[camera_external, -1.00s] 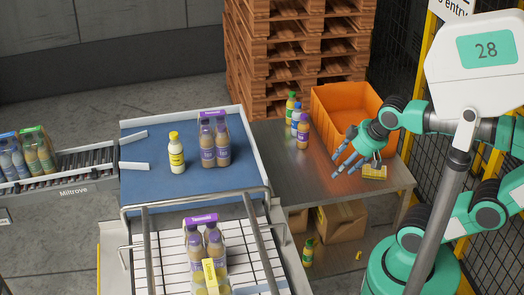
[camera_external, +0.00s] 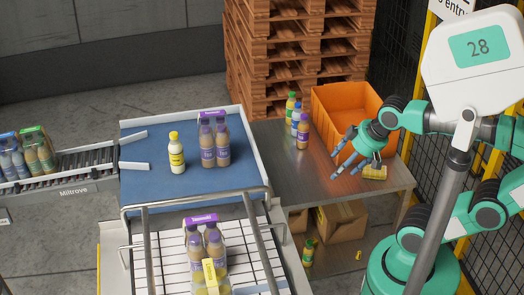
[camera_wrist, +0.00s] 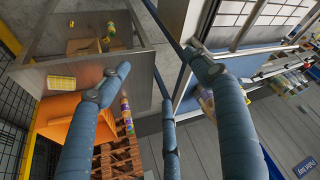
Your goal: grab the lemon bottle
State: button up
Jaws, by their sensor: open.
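The lemon bottle (camera_external: 176,153), pale with a yellow cap and yellow label, stands upright on the blue conveyor belt, left of a purple-topped bottle pack. My gripper (camera_external: 350,165) is over the steel table to the right, well apart from that bottle. Its blue-grey fingers are spread and hold nothing. In the wrist view my gripper (camera_wrist: 157,60) shows its fingers wide apart. I cannot pick out the lemon bottle surely in that view.
An orange crate (camera_external: 340,110), several small bottles (camera_external: 301,128) and a yellow block (camera_external: 374,172) are on the steel table (camera_external: 290,178). The purple-topped pack (camera_external: 214,145) stands close beside the lemon bottle. Metal rails (camera_external: 262,240) cross in front of the belt.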

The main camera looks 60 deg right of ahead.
jog(key=w+a+r+g+p, duration=0.15)
jog(key=w+r+p, duration=0.5)
jog(key=w, duration=0.85)
jog(key=w+a+r+g+p, duration=0.1)
jog(key=w+a+r+p, duration=0.15)
jog(key=w+r, duration=0.95)
jog(key=n+g+p, duration=0.2)
jog(key=g+p, duration=0.1)
jog(key=p, duration=0.8)
send_over(174, 133)
jog(key=f, duration=1.4)
jog(key=shift+s+f, duration=0.3)
jog(key=shift+f, duration=0.1)
jog(key=shift+w+a+f, duration=0.1)
jog(key=shift+w+f, duration=0.15)
jog(key=shift+f, duration=0.1)
jog(key=shift+f, duration=0.15)
